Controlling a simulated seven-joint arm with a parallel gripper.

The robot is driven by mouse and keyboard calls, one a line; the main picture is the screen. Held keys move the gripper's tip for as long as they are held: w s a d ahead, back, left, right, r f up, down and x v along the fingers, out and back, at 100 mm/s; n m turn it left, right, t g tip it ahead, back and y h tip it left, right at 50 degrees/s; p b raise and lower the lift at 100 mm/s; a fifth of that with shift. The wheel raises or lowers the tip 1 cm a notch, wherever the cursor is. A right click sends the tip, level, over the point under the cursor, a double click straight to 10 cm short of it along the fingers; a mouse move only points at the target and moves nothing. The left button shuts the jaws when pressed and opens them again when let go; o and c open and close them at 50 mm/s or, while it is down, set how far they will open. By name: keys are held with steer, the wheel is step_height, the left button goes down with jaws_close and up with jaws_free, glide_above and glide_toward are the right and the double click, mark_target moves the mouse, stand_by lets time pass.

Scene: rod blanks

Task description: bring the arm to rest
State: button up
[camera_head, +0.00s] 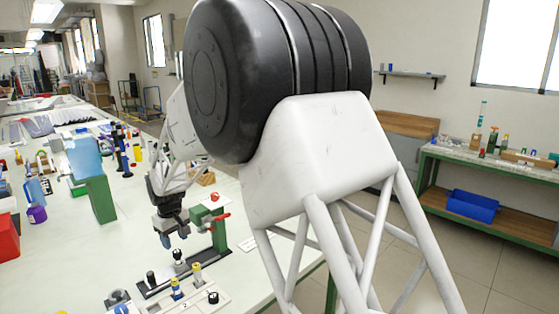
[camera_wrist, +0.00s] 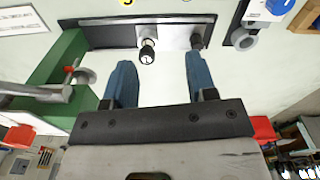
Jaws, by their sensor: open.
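My gripper (camera_head: 173,240) hangs over the pale workbench (camera_head: 50,265) in the head view, fingers pointing down. In the wrist view its two blue fingers (camera_wrist: 161,85) are wide apart with only pale surface between them. A small upright piece with a black top (camera_wrist: 147,52) stands on a metal plate just beyond the fingertips, apart from them. My arm's large black-and-white links fill the middle of the head view and hide part of the bench and floor.
A green fixture with a red handle (camera_head: 218,232) stands close beside my gripper. A larger green stand (camera_head: 101,198) and a red box (camera_head: 8,237) are at the left. Bench surface between them is mostly clear.

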steer(key=s+d+r+m, duration=0.2)
steer(key=s+d+r, duration=0.3)
steer(key=d, duration=0.6)
steer(key=s+d+r+m+t, duration=0.15)
steer(key=s+d+r, duration=0.35)
steer(key=d, duration=0.6)
steer(key=s+d+r+m, duration=0.2)
steer(key=s+d+r, duration=0.25)
steer(key=d, duration=0.65)
steer(key=s+d+f+m, duration=0.1)
steer(key=s+d+m, duration=0.1)
steer(key=s+d, duration=0.7)
steer(key=s+d+f+m, duration=0.1)
steer(key=s+d+m, duration=0.2)
steer(key=s+d, duration=0.6)
steer(key=shift+s+t, duration=0.35)
steer(key=shift+s, duration=3.7)
steer(key=shift+r+m, duration=0.1)
steer(key=shift+m, duration=0.15)
steer(key=shift+c, duration=0.2)
